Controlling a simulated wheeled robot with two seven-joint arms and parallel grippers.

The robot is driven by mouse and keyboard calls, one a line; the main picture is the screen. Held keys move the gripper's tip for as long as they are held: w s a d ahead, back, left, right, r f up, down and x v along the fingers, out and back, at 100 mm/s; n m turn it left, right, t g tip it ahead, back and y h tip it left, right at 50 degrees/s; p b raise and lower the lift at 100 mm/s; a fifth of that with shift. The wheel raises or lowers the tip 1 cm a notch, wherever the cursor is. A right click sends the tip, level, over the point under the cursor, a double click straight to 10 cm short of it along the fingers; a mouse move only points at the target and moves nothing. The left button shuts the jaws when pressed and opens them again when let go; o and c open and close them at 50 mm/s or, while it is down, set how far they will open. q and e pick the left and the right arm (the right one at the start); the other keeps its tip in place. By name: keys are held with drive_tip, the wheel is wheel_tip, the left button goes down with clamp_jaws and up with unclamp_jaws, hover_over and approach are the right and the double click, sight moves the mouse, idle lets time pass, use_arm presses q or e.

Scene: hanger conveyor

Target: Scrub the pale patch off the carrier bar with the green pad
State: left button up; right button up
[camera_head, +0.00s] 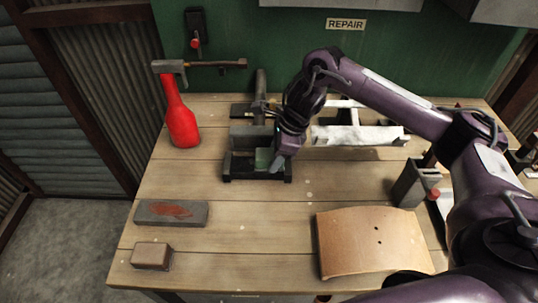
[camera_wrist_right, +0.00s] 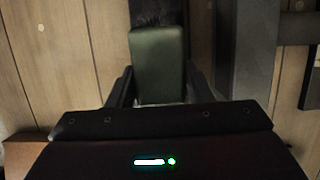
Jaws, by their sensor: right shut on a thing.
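The green pad (camera_head: 263,158) is at the dark open holder (camera_head: 235,176) in the middle of the bench. My right gripper (camera_head: 274,160) reaches down there from the right and is shut on the pad. A long whitish bar (camera_head: 357,135) lies behind and to the right of the gripper. I cannot tell for sure which piece is the carrier bar or make out a separate pale patch. My left gripper is not in view.
A grey stone with a reddish stain (camera_head: 171,212) and a small brown block (camera_head: 151,255) lie front left. A curved wooden board (camera_head: 372,240) lies front right. The front middle is clear.

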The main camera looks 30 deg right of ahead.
drive_tip(key=shift+s+d+f, duration=0.1)
drive_tip(key=shift+s+d, duration=0.25)
drive_tip(key=shift+d, duration=0.45)
drive_tip(key=shift+s+d, duration=0.2)
drive_tip(key=shift+d, duration=0.15)
drive_tip(key=p+v, duration=0.1)
drive_tip(key=v, duration=0.1)
drive_tip(key=p+v, duration=0.1)
drive_tip(key=p, duration=0.1)
drive_tip(key=a+p+v, duration=0.1)
drive_tip(key=p+v, duration=0.1)
drive_tip(key=shift+w+r, duration=0.2)
drive_tip(key=shift+r, duration=0.35)
drive_tip(key=shift+w+a+r, duration=0.1)
drive_tip(key=shift+a+r, duration=0.05)
drive_tip(key=shift+r, duration=0.1)
drive_tip(key=shift+a, duration=0.15)
wheel_tip(320, 180, up, 3)
drive_tip(key=p, duration=0.3)
